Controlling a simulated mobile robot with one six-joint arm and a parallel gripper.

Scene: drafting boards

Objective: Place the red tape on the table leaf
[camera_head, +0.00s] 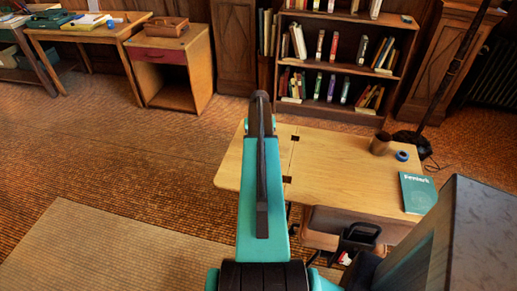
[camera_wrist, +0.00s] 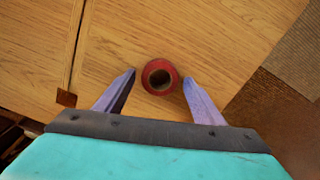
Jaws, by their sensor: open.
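The red tape (camera_wrist: 160,77) is a ring seen from above in the wrist view. It appears to lie flat on the table leaf (camera_wrist: 215,40), the wooden panel between the hinged seam and the table's edge. My gripper (camera_wrist: 160,76) is open, with one finger on each side of the tape and a gap on both sides. In the head view, the leaf (camera_head: 228,170) is the left part of the table, partly covered by my arm. The tape and my fingers are hidden there.
The table's main part (camera_head: 335,165) holds a brown cup (camera_head: 381,143), a blue tape roll (camera_head: 402,155) and a teal book (camera_head: 418,192) on its right side. A chair (camera_head: 335,222) stands at the near side. Floor is open left of the leaf.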

